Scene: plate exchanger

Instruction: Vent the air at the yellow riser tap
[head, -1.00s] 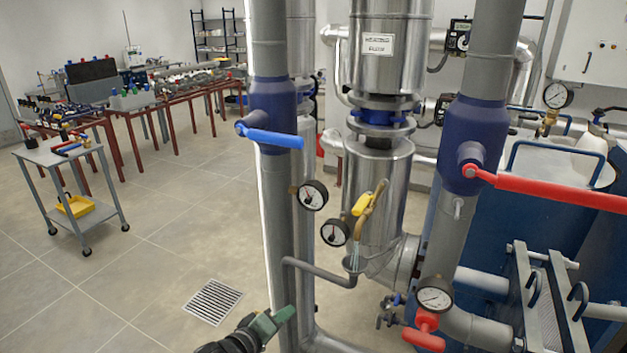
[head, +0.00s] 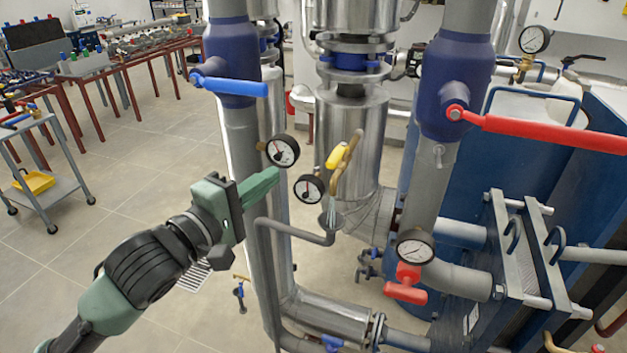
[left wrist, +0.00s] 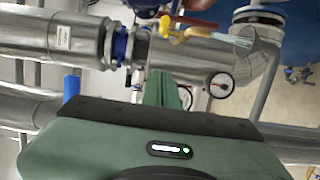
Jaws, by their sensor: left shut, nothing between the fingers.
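The yellow riser tap (head: 337,155) sits on a thin brass pipe in front of the silver riser, in the middle of the head view. Below its bent outlet is a small grey funnel (head: 331,219) on a grey drain pipe, with a pale stream between them. The tap also shows near the top of the left wrist view (left wrist: 190,32). My left gripper (head: 277,177) is shut and empty, left of the tap and apart from it. Its green fingers (left wrist: 162,90) point toward the tap area in the wrist view. My right gripper is not in view.
Two round gauges (head: 282,151) (head: 309,188) stand close to my left fingers. A blue lever (head: 232,87) is above them on the left pipe, and a long red lever (head: 540,132) is at right. Open floor (head: 130,190) lies at left.

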